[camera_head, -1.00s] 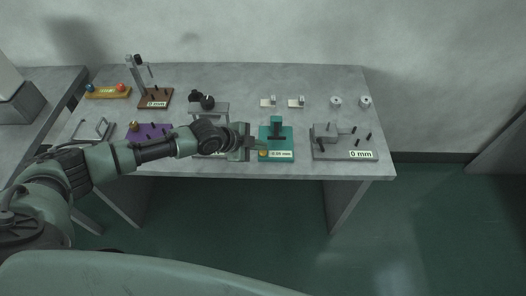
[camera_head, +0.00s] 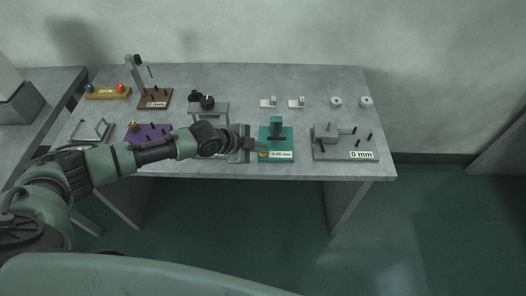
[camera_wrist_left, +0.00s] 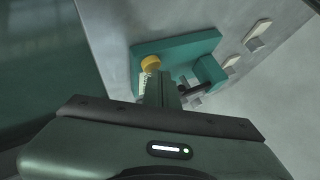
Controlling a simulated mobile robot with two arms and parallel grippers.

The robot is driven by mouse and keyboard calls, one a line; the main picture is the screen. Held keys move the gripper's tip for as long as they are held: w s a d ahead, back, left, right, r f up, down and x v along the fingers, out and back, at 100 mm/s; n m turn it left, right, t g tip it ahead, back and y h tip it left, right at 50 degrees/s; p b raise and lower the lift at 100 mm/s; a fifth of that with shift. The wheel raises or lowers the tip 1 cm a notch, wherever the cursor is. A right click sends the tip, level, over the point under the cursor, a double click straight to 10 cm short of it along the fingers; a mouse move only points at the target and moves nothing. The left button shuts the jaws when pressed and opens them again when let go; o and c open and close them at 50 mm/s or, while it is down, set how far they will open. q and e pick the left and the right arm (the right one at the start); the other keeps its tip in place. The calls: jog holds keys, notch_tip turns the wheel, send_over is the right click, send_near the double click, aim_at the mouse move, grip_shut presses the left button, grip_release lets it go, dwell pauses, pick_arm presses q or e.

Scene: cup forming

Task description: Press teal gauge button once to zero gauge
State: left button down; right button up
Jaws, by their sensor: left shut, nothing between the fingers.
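The teal gauge (camera_head: 287,133) stands near the front edge of the table, with an upright block at its back. Its white display (camera_head: 281,155) seems to read 0.05 mm; a sign is too small to tell. A yellow round button (camera_head: 263,154) sits at its front left corner, and it also shows in the left wrist view (camera_wrist_left: 151,62). My left gripper (camera_head: 262,147) is shut and empty, with its fingertips close to the button. In the left wrist view the fingers (camera_wrist_left: 160,88) end just beside the button; contact cannot be told. My right gripper is not in view.
A grey gauge (camera_head: 323,146) reading 0 mm stands to the right. A purple base (camera_head: 150,131) and a brown-based stand (camera_head: 155,97) are to the left. Small metal parts (camera_head: 297,102) lie behind the teal gauge. The table's right front corner is clear.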

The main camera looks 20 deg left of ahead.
pick_arm(q)
jog(key=shift+f, duration=0.2)
jog(key=shift+r, duration=0.1)
dwell(0.4)
jog(key=shift+r+p, duration=0.6)
jog(key=shift+r, duration=0.25)
notch_tip(320, 180, up, 5)
jog(key=p, duration=0.4)
dwell(0.5)
